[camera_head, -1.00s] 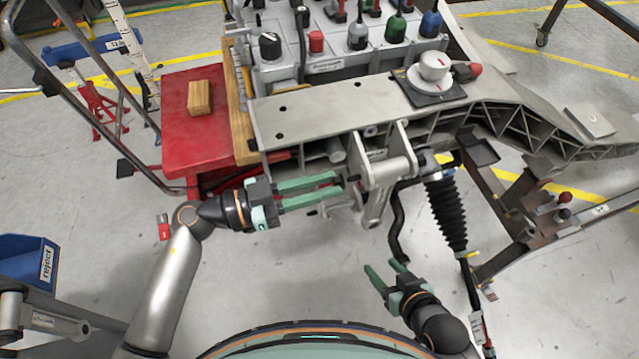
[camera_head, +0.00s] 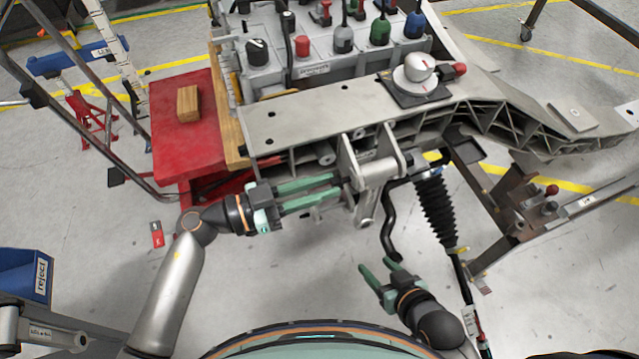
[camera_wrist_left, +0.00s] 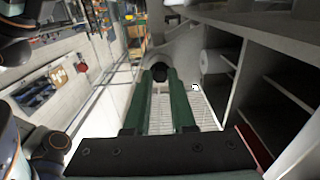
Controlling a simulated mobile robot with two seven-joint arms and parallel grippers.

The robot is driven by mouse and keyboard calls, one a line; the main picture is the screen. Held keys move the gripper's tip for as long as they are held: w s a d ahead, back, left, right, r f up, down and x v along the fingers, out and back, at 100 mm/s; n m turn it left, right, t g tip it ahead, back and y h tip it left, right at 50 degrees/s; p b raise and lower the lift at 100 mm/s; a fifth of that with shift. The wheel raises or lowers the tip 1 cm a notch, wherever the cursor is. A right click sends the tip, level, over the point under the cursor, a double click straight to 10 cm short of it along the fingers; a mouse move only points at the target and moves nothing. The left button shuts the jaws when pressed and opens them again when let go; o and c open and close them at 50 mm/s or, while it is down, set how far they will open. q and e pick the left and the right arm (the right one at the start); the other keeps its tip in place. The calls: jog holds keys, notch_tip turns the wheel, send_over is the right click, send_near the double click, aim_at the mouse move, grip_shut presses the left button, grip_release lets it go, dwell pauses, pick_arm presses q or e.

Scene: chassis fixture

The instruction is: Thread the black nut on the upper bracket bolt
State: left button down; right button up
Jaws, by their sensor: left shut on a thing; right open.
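The black nut (camera_wrist_left: 160,72) is a small dark round shape between the fingertips in the left wrist view. My left gripper (camera_head: 338,186) is shut on it, its green fingers pointing right, with tips just left of the grey bracket (camera_head: 377,173) under the chassis beam. The left gripper also shows in the left wrist view (camera_wrist_left: 160,88). In the head view the nut cannot be made out. The upper bracket bolt cannot be made out clearly; I cannot tell whether the nut touches it. My right gripper (camera_head: 378,268) is open and empty, below the bracket.
The grey chassis beam (camera_head: 310,122) runs above my left fingers. A black hose (camera_head: 388,232) and a ribbed black boot (camera_head: 436,208) hang right of the bracket. A red cart (camera_head: 170,130) with a wooden block (camera_head: 188,103) stands left. The floor between the grippers is clear.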

pick_arm(q)
jog(key=shift+d+r+p, duration=0.1)
jog(key=shift+d+p, duration=0.05)
jog(key=shift+p, duration=0.25)
jog(key=shift+w+d+p, duration=0.1)
jog(key=shift+p, duration=0.3)
dwell(0.7)
jog(key=m, duration=0.3)
jog(key=shift+m, duration=0.3)
jog(key=m+b, duration=0.1)
jog(key=m, duration=0.2)
jog(key=shift+d, duration=0.1)
